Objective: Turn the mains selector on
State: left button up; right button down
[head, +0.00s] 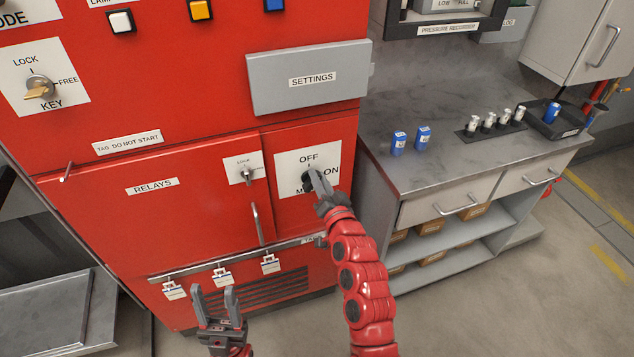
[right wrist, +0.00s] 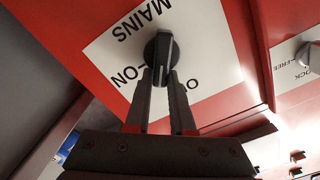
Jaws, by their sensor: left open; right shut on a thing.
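The mains selector is a dark round knob on a white plate (head: 290,172) marked OFF at the top and ON at the right, on the red cabinet's front. In the right wrist view the knob (right wrist: 161,48) sits on the plate, with the letters upside down. My right gripper (head: 317,180) reaches it from below right, and its fingers (right wrist: 160,75) are shut on the knob's ridge. The gripper covers much of the knob in the head view; I cannot tell exactly where it points. My left gripper (head: 217,297) is open and empty, low before the cabinet.
A smaller lock selector (head: 246,174) is just left of the mains plate. A door handle (head: 257,224) and a rail with hanging tags (head: 222,277) lie below. A grey settings box (head: 310,78) juts out above. A workbench (head: 440,165) stands at right.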

jog(key=shift+w+d+f+m+b, duration=0.15)
jog(key=shift+f+m+b, duration=0.15)
jog(key=shift+m, duration=1.4)
jog(key=shift+s+d+f+m+b, duration=0.1)
jog(key=shift+f+m+b, duration=0.2)
jog(key=shift+m, duration=1.4)
jog(key=shift+w+d+f+m+b, duration=0.15)
jog(key=shift+f+m, duration=0.25)
jog(key=shift+m, duration=1.3)
jog(key=c, duration=0.8)
grip_release()
jog(key=shift+o, duration=0.2)
jog(key=shift+s, duration=0.15)
jog(key=v, duration=1.7)
jog(key=shift+p, duration=0.3)
jog(key=shift+d, duration=0.1)
